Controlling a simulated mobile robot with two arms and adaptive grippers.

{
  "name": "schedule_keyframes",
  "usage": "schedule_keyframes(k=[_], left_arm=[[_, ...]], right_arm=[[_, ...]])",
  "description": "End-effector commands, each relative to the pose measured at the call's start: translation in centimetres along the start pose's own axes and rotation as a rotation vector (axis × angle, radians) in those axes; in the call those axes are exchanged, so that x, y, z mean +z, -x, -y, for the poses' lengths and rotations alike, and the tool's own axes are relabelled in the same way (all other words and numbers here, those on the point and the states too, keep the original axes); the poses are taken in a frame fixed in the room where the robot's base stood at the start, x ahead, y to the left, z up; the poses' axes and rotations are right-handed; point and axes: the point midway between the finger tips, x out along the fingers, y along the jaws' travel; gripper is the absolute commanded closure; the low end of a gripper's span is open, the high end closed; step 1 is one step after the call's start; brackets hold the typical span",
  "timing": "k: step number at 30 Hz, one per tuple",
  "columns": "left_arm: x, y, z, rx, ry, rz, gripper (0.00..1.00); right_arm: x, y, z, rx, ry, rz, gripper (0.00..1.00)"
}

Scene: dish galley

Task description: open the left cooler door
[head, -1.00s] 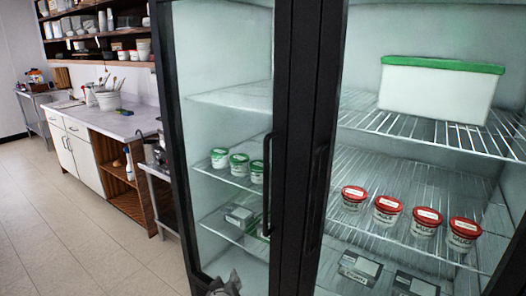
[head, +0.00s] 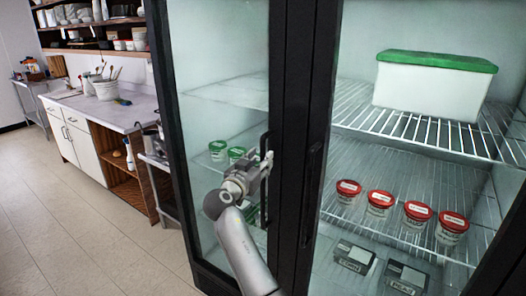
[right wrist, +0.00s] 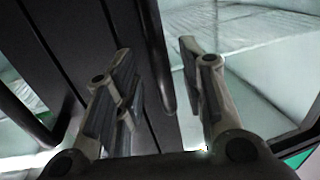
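The left cooler door (head: 215,120) is a glass door in a black frame and stands shut. Its black vertical handle (head: 265,215) is partly hidden by my right gripper (head: 266,163), which is at the handle's upper part. In the right wrist view, the gripper's two fingers (right wrist: 160,95) are apart. A dark handle bar (right wrist: 160,60) shows in the gap between them; I cannot tell whether it lies fully between the fingertips or just beyond them. My left gripper is not in view.
The right door's handle (head: 312,190) is close beside, to the right. Behind the glass are red-lidded tubs (head: 380,203), green-lidded tubs (head: 217,151) and a white bin with a green lid (head: 435,85). A counter (head: 105,112) stands left; the floor (head: 70,230) before it is clear.

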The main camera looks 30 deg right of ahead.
Motion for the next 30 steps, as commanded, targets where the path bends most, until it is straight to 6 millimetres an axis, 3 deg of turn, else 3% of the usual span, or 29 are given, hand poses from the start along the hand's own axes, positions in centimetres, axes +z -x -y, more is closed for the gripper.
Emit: schedule_keyframes(k=[6,17,26,30], left_arm=[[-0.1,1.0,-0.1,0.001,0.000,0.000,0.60],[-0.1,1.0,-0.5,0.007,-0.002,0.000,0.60],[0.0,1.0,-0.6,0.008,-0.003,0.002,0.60],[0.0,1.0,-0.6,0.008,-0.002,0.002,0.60]], right_arm=[[-0.1,-2.3,0.0,-0.001,0.001,0.001,0.63],[0.1,-2.8,0.1,-0.002,0.000,0.001,0.63],[0.1,-2.7,0.1,-0.002,0.000,0.001,1.00],[0.1,-2.7,0.1,-0.002,0.001,0.001,1.00]])
